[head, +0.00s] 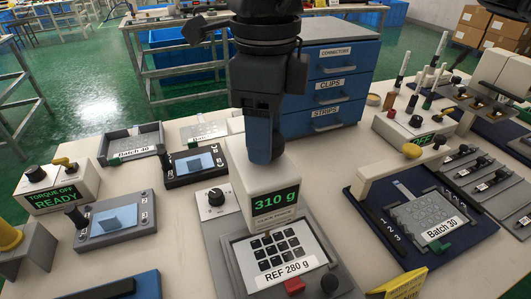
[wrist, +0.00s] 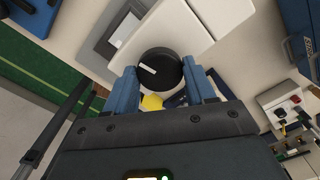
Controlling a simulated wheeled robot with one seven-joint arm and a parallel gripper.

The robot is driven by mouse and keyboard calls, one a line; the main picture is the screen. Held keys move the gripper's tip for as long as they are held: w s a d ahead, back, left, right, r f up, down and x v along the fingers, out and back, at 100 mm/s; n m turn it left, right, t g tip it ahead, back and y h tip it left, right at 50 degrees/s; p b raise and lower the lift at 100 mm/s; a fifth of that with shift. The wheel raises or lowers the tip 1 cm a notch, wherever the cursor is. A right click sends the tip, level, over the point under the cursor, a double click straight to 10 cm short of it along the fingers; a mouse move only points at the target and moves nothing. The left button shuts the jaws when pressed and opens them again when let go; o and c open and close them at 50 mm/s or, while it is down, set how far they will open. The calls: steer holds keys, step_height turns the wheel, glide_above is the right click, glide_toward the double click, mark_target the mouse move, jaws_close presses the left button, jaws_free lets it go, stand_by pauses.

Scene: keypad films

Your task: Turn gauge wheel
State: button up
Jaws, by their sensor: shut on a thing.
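The gauge (head: 275,185) stands mid-table with a green display reading 310 g. Below it, a dark keypad (head: 277,248) sits on a plate labelled REF 280 g. My gripper (head: 262,152) reaches down to the top of the gauge; its blue finger hides most of what it grips there. In the wrist view, the black gauge wheel (wrist: 160,70) with a white mark sits between the two blue fingers of my gripper (wrist: 164,82). My gripper is shut on the wheel.
A small knob (head: 216,197) and a red button (head: 294,286) sit on the gauge's base. The Batch 30 tray (head: 437,215) lies right, under a beige bridge. Blue drawers (head: 330,85) stand behind.

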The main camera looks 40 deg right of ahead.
steer(key=n+b, duration=0.1)
steer(key=b, duration=0.1)
steer(key=n+b, duration=0.2)
steer(key=shift+f+n, duration=0.3)
steer(key=shift+f, duration=0.05)
steer(key=n+b, duration=0.4)
steer(key=shift+r+n, duration=0.1)
steer(key=shift+n, duration=0.2)
steer(key=n+b, duration=0.2)
steer(key=n, duration=0.2)
steer(key=shift+r, duration=0.1)
steer(key=shift+r+n+b, duration=0.1)
steer(key=shift+n+b, duration=0.65)
steer(key=shift+n, duration=0.95)
steer(key=o, duration=1)
steer(key=shift+o, duration=0.2)
